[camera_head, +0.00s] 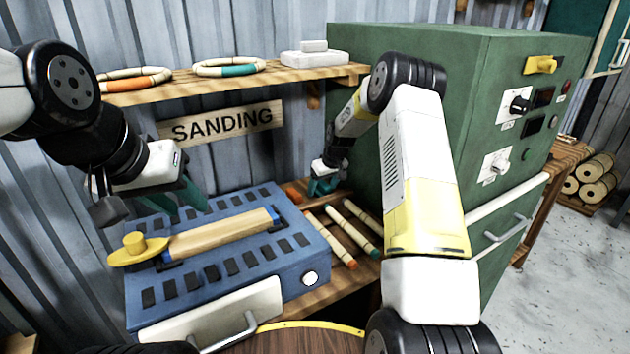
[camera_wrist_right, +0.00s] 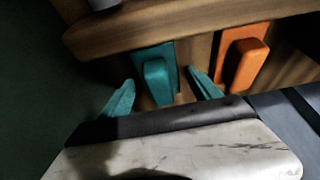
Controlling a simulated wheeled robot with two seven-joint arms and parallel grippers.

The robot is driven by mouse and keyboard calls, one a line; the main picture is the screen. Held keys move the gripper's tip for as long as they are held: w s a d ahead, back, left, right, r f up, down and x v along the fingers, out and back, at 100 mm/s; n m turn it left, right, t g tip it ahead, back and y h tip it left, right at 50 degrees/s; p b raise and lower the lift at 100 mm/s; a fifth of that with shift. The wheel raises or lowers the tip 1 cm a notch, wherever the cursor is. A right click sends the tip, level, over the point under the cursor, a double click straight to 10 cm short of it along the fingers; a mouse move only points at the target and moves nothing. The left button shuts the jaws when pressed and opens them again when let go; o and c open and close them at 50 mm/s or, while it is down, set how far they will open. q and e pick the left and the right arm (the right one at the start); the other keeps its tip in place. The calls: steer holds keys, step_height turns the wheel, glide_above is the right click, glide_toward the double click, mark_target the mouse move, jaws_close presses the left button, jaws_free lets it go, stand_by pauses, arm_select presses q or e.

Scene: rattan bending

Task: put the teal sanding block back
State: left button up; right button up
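The teal sanding block (camera_wrist_right: 157,77) shows in the right wrist view, beside an orange block (camera_wrist_right: 243,62) and by a wooden edge. My right gripper (camera_wrist_right: 160,84) has its teal fingers spread, one on each side of the teal block, with gaps visible. In the head view my right gripper (camera_head: 323,184) is low beside the green cabinet; I cannot separate the teal block from the teal fingers there. The orange block (camera_head: 292,196) lies just left of it. My left gripper (camera_head: 180,196) hangs over the blue perforated bench, its teal fingers apart and empty.
A wooden piece with a yellow knob (camera_head: 134,245) lies on the blue bench (camera_head: 250,262). Several rattan sticks (camera_head: 340,244) lie right of it. A shelf (camera_head: 240,81) with rattan rings is above. The green cabinet (camera_head: 480,100) closes the right side.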

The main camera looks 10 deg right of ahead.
steer(key=v, duration=1.2)
steer(key=s+a+r+m+t, duration=0.1)
steer(key=s+a+r, duration=0.1)
steer(key=s+r, duration=1.45)
steer(key=s+a+m+t, duration=0.1)
steer(key=s+m, duration=0.1)
steer(key=s, duration=2.1)
steer(key=shift+s+a+m, duration=0.15)
steer(key=shift+s+m, duration=0.25)
